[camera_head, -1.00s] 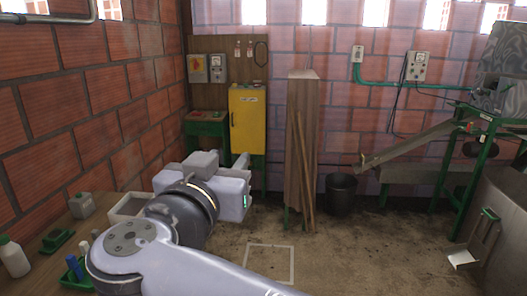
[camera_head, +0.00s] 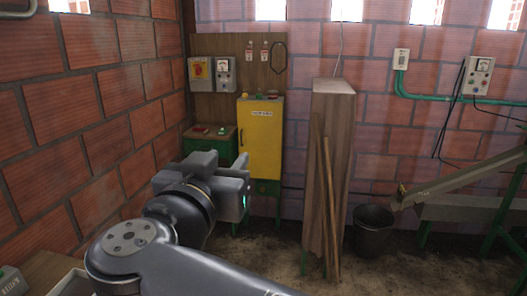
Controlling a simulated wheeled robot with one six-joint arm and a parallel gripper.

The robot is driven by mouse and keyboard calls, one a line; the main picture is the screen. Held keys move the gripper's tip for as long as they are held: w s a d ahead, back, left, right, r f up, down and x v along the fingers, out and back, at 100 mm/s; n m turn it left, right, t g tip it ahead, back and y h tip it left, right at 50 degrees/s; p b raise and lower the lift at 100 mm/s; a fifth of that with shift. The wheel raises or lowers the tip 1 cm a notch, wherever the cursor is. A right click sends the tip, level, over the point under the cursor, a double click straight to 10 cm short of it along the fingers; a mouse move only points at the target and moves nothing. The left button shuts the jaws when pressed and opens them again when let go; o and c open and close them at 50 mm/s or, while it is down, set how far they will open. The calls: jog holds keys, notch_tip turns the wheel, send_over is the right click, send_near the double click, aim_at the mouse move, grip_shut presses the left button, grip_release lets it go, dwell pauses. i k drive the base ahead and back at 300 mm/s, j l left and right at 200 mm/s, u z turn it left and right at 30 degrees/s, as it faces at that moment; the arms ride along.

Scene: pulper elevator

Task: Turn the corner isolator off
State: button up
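The corner isolator (camera_head: 199,72) is a grey box with a yellow plate and a red handle, on a wooden board in the far left corner. I cannot tell the handle's exact position at this size. A grey box with a dial (camera_head: 225,73) is mounted right beside it. My gripper (camera_head: 244,166) is in front of and below the isolator, well short of it and touching nothing. Its fingers are small and partly hidden by the wrist, so its opening is unclear.
Below the board stand a green cabinet (camera_head: 209,143) and a yellow cabinet (camera_head: 260,140). A tall wooden column (camera_head: 327,170) with leaning sticks and a black bucket (camera_head: 372,229) stand to the right. A bench edge (camera_head: 42,271) is at lower left. Some bare floor shows before the column.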

aim_at(199, 69)
jog(key=i+u, duration=0.15)
jog(key=i, duration=0.4)
jog(key=i+u, duration=0.2)
jog(key=i, duration=0.35)
jog(key=i+l+u, duration=0.15)
jog(key=i, duration=0.4)
jog(key=i+j+u, duration=0.1)
jog(key=i+u, duration=0.15)
jog(key=i, duration=0.7)
jog(key=i+u, duration=0.25)
jog(key=i, duration=0.75)
jog(key=i+z, duration=0.3)
jog(key=i, duration=0.2)
jog(key=i+j+z, duration=0.3)
jog(key=i, duration=0.2)
jog(key=i+j+z, duration=0.3)
jog(key=i, duration=0.2)
jog(key=l, duration=0.1)
